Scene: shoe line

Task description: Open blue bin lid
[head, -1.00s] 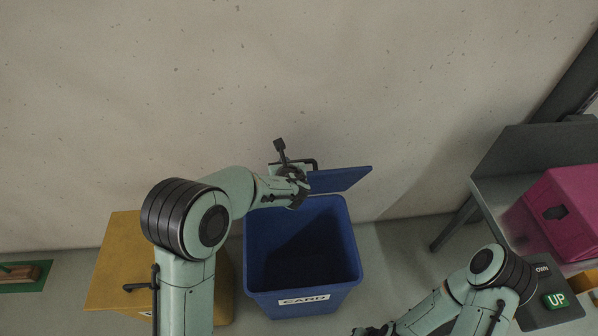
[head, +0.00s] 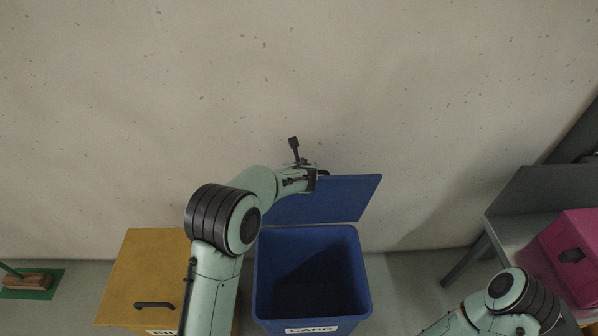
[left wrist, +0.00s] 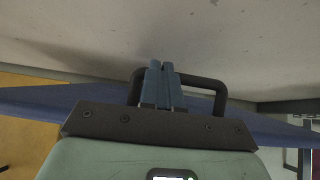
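The blue bin (head: 362,280) stands on the floor near the wall with a CARD label on its front. Its top is open and the inside looks dark and empty. The blue lid (head: 345,198) is raised steeply at the bin's back edge, close to the wall. My left gripper (head: 316,176) is at the lid's upper edge. In the left wrist view its two fingers (left wrist: 164,84) are nearly together on the lid's black bar handle (left wrist: 207,84). The blue lid spreads to both sides behind my gripper there. My right arm shows at lower right, but its gripper is out of frame.
A yellow bin (head: 150,265) with a closed lid and black handle stands left of the blue bin. A grey bench (head: 515,225) with a pink box (head: 580,250) is at right. A brush (head: 28,281) lies on a green mat at far left.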

